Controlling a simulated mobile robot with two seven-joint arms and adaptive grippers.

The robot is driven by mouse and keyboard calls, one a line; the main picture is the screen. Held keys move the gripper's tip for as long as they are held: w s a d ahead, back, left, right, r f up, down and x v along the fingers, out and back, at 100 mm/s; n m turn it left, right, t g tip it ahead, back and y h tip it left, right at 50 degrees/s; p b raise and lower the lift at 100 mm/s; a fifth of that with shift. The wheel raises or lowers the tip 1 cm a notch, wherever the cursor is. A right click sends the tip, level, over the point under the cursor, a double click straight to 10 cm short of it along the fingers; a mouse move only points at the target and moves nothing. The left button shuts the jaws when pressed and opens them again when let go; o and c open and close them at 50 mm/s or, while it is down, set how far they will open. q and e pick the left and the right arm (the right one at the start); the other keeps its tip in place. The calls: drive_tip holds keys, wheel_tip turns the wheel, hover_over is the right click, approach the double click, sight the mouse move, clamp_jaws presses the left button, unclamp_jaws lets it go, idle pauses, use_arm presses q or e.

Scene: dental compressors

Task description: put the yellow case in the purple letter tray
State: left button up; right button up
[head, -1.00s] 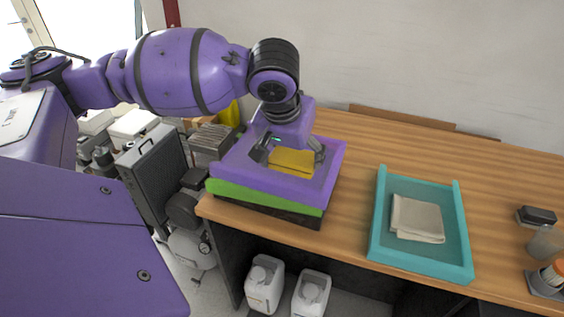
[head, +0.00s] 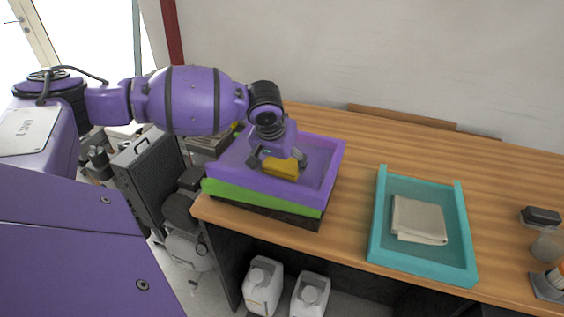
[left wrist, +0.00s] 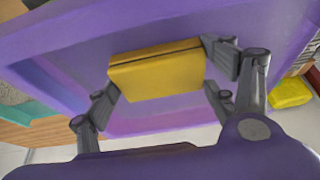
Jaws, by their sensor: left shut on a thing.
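The yellow case (head: 281,170) is a small box inside the outline of the purple letter tray (head: 325,184). That tray is the top one of a stack at the table's left end. My left gripper (head: 277,162) reaches down over the tray, shut on the case with one finger at each end. The left wrist view shows the case (left wrist: 157,72) between the fingers, with the purple tray (left wrist: 60,45) behind it. Whether the case touches the tray floor I cannot tell. My right gripper is not in view.
A green tray (head: 262,199) and a dark one lie under the purple tray. A teal tray (head: 375,240) with a folded cloth (head: 418,220) stands to the right. A dark box (head: 540,216) is at the far right. Bare wood lies between the two tray places.

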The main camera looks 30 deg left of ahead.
use_arm(q)
drive_tip(key=shift+f, duration=0.1)
drive_tip(key=o, duration=1.2)
drive_tip(key=p+v, duration=0.1)
drive_tip(key=v, duration=1.1)
